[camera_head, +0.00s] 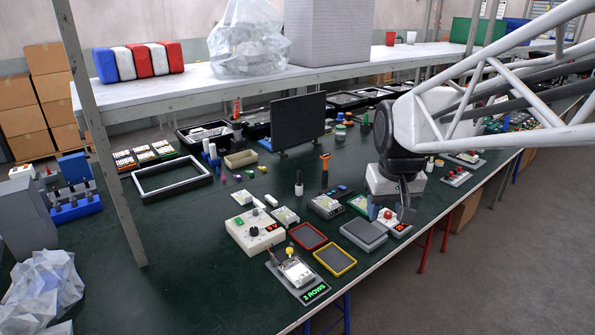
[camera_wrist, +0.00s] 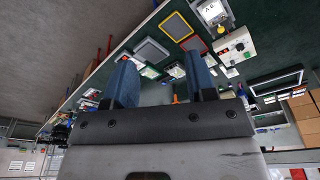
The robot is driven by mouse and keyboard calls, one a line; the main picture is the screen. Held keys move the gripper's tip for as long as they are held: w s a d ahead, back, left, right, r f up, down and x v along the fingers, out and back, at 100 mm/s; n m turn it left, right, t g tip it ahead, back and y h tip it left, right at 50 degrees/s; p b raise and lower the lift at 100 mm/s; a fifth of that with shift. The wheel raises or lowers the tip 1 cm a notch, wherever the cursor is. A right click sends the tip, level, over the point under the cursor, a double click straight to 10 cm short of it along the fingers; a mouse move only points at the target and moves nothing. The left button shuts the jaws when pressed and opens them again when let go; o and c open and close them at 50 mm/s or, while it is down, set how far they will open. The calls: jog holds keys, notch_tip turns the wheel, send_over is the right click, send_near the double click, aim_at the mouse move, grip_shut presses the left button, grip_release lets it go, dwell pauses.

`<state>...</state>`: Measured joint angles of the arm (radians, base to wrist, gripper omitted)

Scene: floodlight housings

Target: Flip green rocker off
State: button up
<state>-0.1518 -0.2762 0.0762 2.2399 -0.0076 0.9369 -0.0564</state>
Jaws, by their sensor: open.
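A cream control box (camera_head: 257,238) stands on the green table, left of my gripper. It has a dark round knob, a red display and a small green part (camera_head: 239,221) near its upper left corner; its on or off position is too small to tell. The box also shows at upper right in the wrist view (camera_wrist: 236,47). My gripper (camera_head: 389,211) hangs low at the table's right side, apart from that box, near another box with a red button. In the wrist view its two blue fingers (camera_wrist: 161,82) are spread apart with nothing held between them.
Between my gripper and the cream box lie a red-rimmed tray (camera_head: 307,236), a yellow-rimmed tray (camera_head: 335,259) and a grey pad (camera_head: 364,234). A device labelled "3 ROWS" (camera_head: 297,275) sits at the front edge. A dark monitor (camera_head: 298,122) stands behind. Open table lies left.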

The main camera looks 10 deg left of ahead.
jog(key=w+a+f+n, duration=0.2)
jog(key=w+a, duration=0.6)
jog(key=w, duration=0.3)
jog(key=n+g, duration=0.2)
jog(key=n, duration=0.3)
send_over(241, 223)
notch_tip(241, 223, down, 24)
jog(key=shift+f, duration=0.1)
jog(key=shift+f, duration=3.9)
jog(key=shift+c, duration=0.5)
